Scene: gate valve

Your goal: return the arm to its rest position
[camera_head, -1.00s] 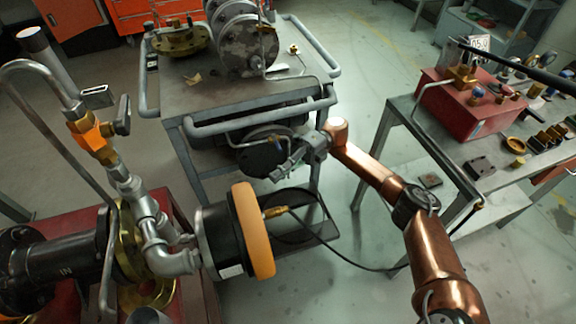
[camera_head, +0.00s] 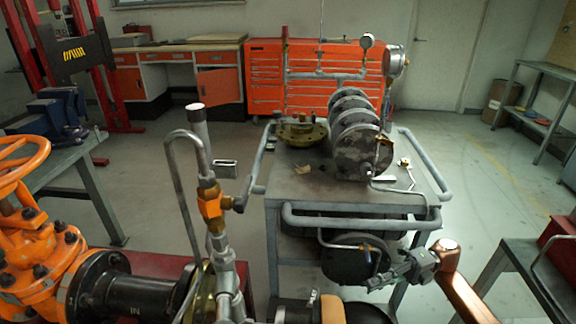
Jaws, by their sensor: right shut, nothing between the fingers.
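My right gripper (camera_head: 378,284) is at the lower right of the head view, at the end of my copper-coloured arm (camera_head: 462,290). It points left, its fingers are together and it holds nothing. It appears in front of the dark round part (camera_head: 352,262) under the cart top; the gap in depth is hard to judge. My left gripper is out of view. The orange gate valve (camera_head: 40,250) stands at the left edge, joined to a black pipe (camera_head: 125,297) marked IN.
A grey tubular-railed cart (camera_head: 305,186) carries flanges and a gauge assembly. Grey pipework with an orange fitting (camera_head: 211,206) rises left of it. A bench edge (camera_head: 520,262) stands at right. Open floor lies behind it.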

